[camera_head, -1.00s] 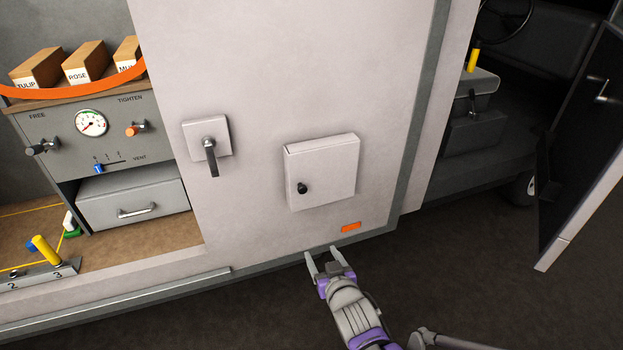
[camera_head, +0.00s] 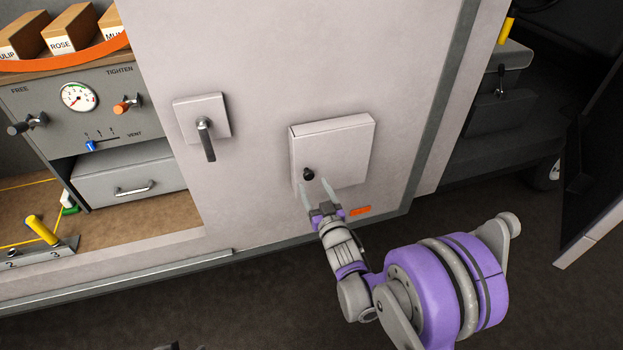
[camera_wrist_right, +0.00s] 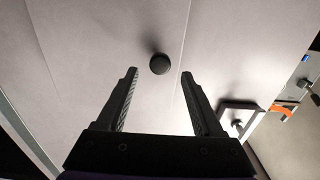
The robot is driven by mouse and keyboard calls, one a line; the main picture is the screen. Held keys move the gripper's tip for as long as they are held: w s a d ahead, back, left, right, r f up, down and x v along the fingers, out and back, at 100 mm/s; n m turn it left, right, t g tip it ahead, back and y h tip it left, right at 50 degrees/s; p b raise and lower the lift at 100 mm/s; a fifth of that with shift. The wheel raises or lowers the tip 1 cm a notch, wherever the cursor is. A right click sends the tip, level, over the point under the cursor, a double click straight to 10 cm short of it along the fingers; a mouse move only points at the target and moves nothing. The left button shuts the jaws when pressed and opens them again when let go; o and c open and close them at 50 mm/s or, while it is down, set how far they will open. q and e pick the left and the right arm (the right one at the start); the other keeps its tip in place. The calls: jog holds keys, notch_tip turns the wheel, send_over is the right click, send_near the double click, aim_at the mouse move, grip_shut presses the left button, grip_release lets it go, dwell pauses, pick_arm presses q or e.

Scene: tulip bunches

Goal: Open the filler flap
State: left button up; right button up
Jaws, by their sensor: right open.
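The filler flap (camera_head: 338,146) is a pale square panel, closed, on the vehicle's light side wall. Its round black knob (camera_head: 308,174) sits near the flap's lower left; it also shows in the right wrist view (camera_wrist_right: 160,64). My right gripper (camera_head: 317,187) is open, with its fingertips just below the knob in the head view. In the right wrist view the knob lies ahead of the open fingers (camera_wrist_right: 158,75), roughly centred between them, and nothing is held. I cannot tell whether the fingers touch the flap.
A lever handle (camera_head: 206,139) on a square plate is left of the flap. An orange marker (camera_head: 360,210) is below it. At left is an open bay with a gauge (camera_head: 79,97) and a drawer (camera_head: 132,184). An open door (camera_head: 600,190) stands far right.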

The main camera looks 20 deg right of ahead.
aim_at(309, 177)
jog(key=shift+w, duration=1.6)
grip_shut()
